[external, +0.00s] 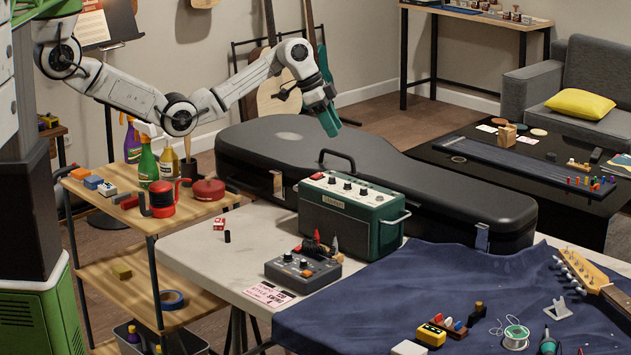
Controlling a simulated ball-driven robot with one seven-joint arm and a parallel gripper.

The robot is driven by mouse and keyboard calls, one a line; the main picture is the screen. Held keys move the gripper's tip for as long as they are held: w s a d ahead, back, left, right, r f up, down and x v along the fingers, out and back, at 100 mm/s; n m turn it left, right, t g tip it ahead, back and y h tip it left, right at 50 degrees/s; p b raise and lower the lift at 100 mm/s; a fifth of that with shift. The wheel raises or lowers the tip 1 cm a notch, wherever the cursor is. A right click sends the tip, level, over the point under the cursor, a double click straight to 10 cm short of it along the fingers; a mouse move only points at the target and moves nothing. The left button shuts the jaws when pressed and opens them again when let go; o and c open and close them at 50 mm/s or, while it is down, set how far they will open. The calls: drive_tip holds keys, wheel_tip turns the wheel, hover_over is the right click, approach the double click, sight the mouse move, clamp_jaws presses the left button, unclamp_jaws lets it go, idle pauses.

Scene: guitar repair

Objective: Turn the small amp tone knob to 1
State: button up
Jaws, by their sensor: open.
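My gripper (331,123), with teal fingers, is open and empty. It hangs in the air above and behind the amp, over the guitar case, apart from the knobs.
The closed guitar case (440,188) fills the space behind the amp. A grey pedal box (302,270) with knobs sits in front of the amp, with small red and black items beside it. A blue cloth (400,295) covers the table's right. A wooden shelf (115,204) holds spray bottles and tins.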

sight(363, 188)
drive_tip(key=s+d+m+g+y, duration=0.1)
drive_tip(key=s+d+m+g, duration=0.15)
drive_tip(key=s, duration=1.25)
drive_tip(key=shift+m+t, duration=0.45)
drive_tip(key=x, duration=1)
drive_tip(key=shift+r, duration=0.1)
clamp_jaws()
